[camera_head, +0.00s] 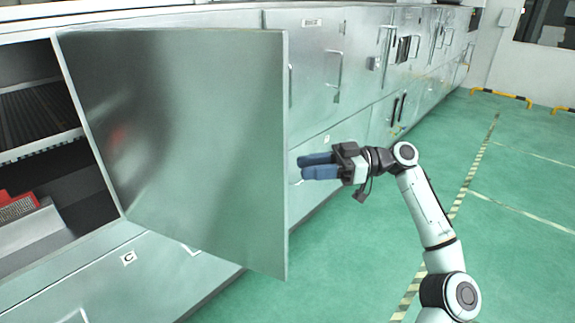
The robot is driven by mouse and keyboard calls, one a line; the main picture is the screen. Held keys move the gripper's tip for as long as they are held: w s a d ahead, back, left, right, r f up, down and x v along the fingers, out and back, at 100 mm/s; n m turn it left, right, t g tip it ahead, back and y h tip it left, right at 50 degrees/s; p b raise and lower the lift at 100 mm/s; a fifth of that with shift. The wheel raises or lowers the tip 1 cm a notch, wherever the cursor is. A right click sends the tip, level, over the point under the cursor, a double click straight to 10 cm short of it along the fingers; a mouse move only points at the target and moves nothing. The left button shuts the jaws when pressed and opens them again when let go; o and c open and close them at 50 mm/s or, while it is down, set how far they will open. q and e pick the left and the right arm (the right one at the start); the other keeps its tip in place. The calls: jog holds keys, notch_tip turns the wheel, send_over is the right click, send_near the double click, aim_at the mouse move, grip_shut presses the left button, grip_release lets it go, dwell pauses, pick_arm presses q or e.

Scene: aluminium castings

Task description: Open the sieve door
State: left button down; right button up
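The sieve door (190,150) is a flat grey metal panel hinged at its left edge. It stands swung out from the cabinet, and the dark opening shows to its left. My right gripper (303,167), with blue fingers, is just right of the door's free edge and points left. Its two fingers lie close together, and I cannot tell whether there is a gap between them. Nothing shows held in it. I cannot tell whether a fingertip touches the door. My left gripper is out of the picture.
The long metal cabinet (310,60) runs to the back right, with handles such as this one (334,75). Inside the opening are dark racks and a red part (17,206). The green floor (520,230) on the right is clear, with yellow-black barriers (500,97) far off.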

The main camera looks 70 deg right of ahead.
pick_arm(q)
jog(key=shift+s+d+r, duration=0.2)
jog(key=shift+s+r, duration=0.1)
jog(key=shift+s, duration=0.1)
pick_arm(e)
jog(key=shift+v, duration=1.25)
